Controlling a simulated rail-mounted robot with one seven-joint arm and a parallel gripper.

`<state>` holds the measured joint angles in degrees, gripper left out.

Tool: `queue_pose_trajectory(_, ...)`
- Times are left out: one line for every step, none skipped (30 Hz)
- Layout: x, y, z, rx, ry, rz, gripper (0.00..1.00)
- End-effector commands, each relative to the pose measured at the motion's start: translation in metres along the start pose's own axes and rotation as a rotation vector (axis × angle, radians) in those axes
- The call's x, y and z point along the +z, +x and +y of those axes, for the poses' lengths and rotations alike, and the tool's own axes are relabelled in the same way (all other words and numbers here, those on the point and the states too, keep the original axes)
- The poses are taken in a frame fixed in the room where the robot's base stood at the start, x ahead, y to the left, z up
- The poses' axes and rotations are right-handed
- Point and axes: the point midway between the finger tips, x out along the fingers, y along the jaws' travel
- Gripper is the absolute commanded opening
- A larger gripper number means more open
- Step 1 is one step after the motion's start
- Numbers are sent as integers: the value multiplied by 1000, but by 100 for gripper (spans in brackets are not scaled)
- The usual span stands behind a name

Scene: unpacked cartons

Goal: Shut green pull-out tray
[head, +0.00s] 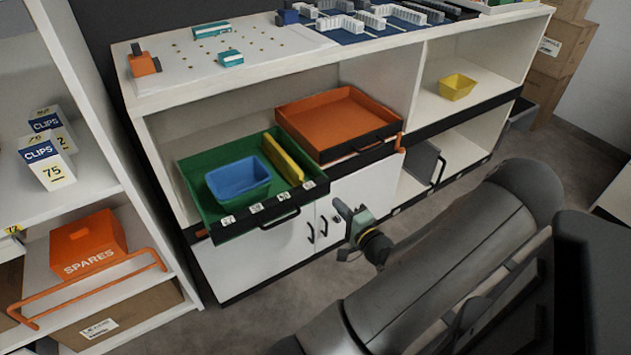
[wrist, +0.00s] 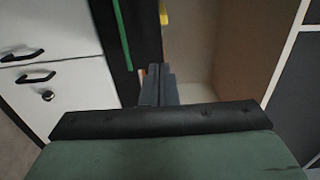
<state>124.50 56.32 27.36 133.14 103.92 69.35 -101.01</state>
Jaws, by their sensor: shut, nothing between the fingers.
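The green pull-out tray (head: 207,216) sticks out from the left bay of the white cabinet. It holds a blue bin (head: 238,183) and an upright yellow panel (head: 283,158). Its front has several white labels and a dark handle (head: 280,219). My gripper (head: 340,207) is shut and empty, to the right of the tray's front and before the white doors, apart from the tray in the head view. In the wrist view my closed fingers (wrist: 158,86) point toward the cabinet; a thin green strip (wrist: 123,35), likely the tray's edge, shows left of them.
An orange tray (head: 335,118) sits right of the green one. White doors (head: 262,258) with dark handles are below. A yellow bin (head: 457,87) stands in the right bay. A shelf with an orange SPARES box (head: 88,247) is at left. Floor before the cabinet is clear.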

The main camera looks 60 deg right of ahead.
Motion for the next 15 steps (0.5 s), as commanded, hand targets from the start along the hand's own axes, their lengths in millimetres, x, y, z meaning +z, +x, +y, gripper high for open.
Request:
queue_pose_trajectory(1,10,1,-3,0,-4,0)
queue_pose_trajectory(1,16,2,-2,0,-4,0)
queue_pose_trajectory(1,24,2,-3,0,-5,0)
queue_pose_trajectory(1,31,2,-2,1,-5,0)
queue_pose_trajectory(2,38,2,-3,1,-5,0)
queue_pose_trajectory(2,46,3,-2,2,-5,0)
queue_pose_trajectory(2,53,2,-3,2,-5,0)
queue_pose_trajectory(1,60,2,-3,2,-4,0)
queue_pose_trajectory(1,68,2,-3,1,-5,0)
queue_pose_trajectory(2,74,2,-2,2,-5,0)
queue_pose_trajectory(2,80,2,-2,2,-5,0)
queue_pose_trajectory(2,88,2,-3,1,-5,0)
queue_pose_trajectory(2,92,3,-2,2,-4,0)
queue_pose_trajectory(2,97,2,-2,2,-5,0)
queue_pose_trajectory(2,102,2,-2,2,-5,0)
